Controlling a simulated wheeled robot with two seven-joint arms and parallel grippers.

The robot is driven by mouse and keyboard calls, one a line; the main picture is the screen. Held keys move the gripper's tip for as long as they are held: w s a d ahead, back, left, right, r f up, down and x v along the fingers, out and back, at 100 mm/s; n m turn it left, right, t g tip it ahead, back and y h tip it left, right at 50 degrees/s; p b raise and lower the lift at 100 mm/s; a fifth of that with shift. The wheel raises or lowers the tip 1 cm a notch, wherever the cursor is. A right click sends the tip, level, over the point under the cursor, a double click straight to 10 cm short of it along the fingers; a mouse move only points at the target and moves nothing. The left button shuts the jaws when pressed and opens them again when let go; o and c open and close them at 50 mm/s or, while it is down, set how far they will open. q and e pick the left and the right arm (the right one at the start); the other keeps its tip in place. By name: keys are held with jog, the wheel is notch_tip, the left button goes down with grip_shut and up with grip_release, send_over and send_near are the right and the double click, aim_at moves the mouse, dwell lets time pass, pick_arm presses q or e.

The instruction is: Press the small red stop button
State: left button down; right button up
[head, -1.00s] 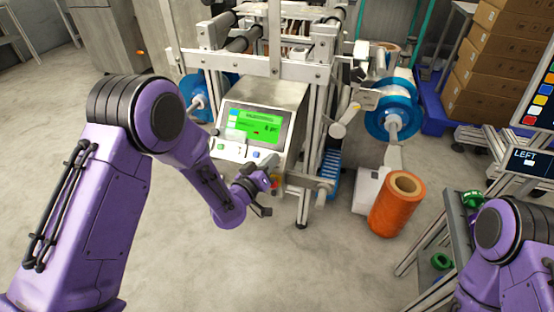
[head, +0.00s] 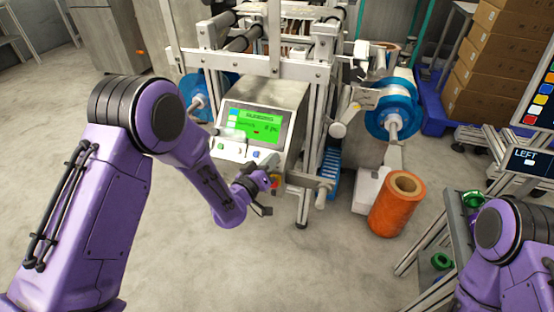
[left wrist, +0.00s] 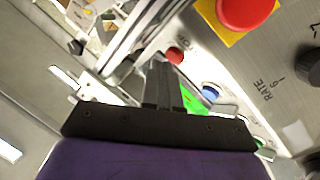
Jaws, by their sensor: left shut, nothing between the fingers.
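The small red stop button (left wrist: 174,55) shows in the left wrist view on the pale control panel, beside partly hidden lettering. My left gripper (left wrist: 163,66) is shut and empty, its fingertips right by that button; I cannot tell whether they touch it. In the head view, my left gripper (head: 268,181) is at the lower right of the panel, hiding the small button there. A bigger red button on a yellow plate (left wrist: 245,11) is to the right in the wrist view. My right gripper is out of view.
A lit green screen (head: 254,126) is on the control box. A blue button (left wrist: 212,92) and a dark knob (left wrist: 309,61) are near the small button. The machine's metal frame (head: 308,165) is right of the gripper.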

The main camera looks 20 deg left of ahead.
pick_arm(q)
jog(key=shift+w+f, duration=0.2)
jog(key=shift+f, duration=0.05)
jog(key=shift+s+r, duration=0.35)
jog(key=shift+p, duration=0.3)
jog(key=shift+s+r, duration=0.1)
jog(key=shift+r, duration=0.1)
jog(key=s+r+p, duration=0.3)
jog(key=s, duration=0.1)
jog(key=shift+r, duration=0.4)
